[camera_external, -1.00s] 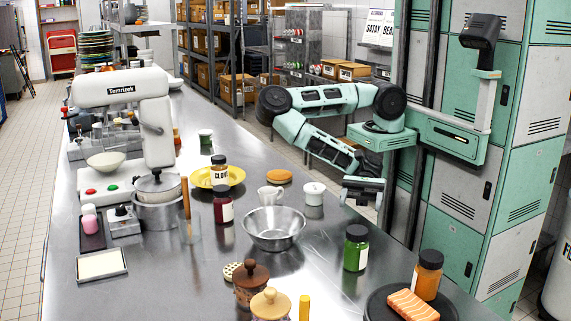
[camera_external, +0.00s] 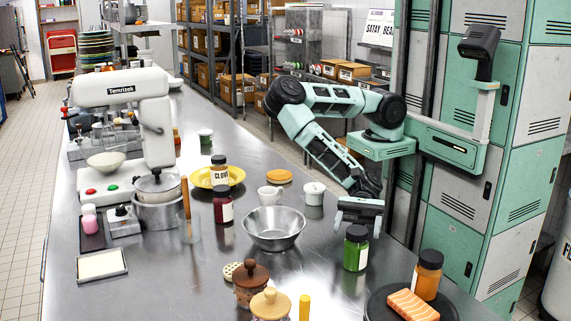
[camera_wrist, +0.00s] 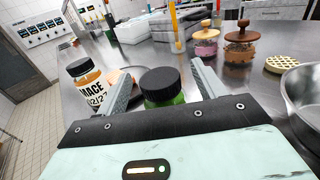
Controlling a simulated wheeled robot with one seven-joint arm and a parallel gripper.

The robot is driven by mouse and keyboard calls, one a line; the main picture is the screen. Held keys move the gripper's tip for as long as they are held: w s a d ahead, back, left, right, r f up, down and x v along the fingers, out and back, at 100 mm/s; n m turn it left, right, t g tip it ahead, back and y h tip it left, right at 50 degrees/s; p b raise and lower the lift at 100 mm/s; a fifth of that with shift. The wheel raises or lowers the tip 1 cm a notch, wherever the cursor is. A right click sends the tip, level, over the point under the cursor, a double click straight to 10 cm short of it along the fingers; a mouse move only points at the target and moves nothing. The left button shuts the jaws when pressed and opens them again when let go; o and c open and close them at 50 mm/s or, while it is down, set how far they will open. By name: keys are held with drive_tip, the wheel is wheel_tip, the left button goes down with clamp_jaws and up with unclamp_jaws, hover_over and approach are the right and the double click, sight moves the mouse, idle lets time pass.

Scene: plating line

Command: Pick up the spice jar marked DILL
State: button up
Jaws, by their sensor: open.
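A green jar with a black lid (camera_external: 356,252) stands upright on the steel counter right of the metal bowl. Its pale label is turned too far to read, so I cannot confirm DILL. My gripper (camera_external: 358,217) is open and empty, pointing down, close above and behind this jar's lid. In the wrist view the jar's black lid (camera_wrist: 161,84) appears between my two open fingers (camera_wrist: 162,74); most of its green body is hidden by my gripper. I cannot tell whether the fingers touch it.
An orange jar marked MACE (camera_wrist: 85,82) stands by the dark round board (camera_external: 377,307), which carries a salmon piece (camera_external: 412,304). The metal bowl (camera_external: 274,229), a white lidded pot (camera_external: 314,194) and a red jar (camera_external: 222,205) are left. A CLOVE jar (camera_external: 219,172) stands on a yellow plate (camera_external: 238,175).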

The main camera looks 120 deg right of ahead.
sight(356, 236)
drive_tip(key=shift+p+x, duration=0.35)
drive_tip(key=shift+x, duration=1.2)
drive_tip(key=shift+f, duration=0.1)
drive_tip(key=shift+c, duration=0.3)
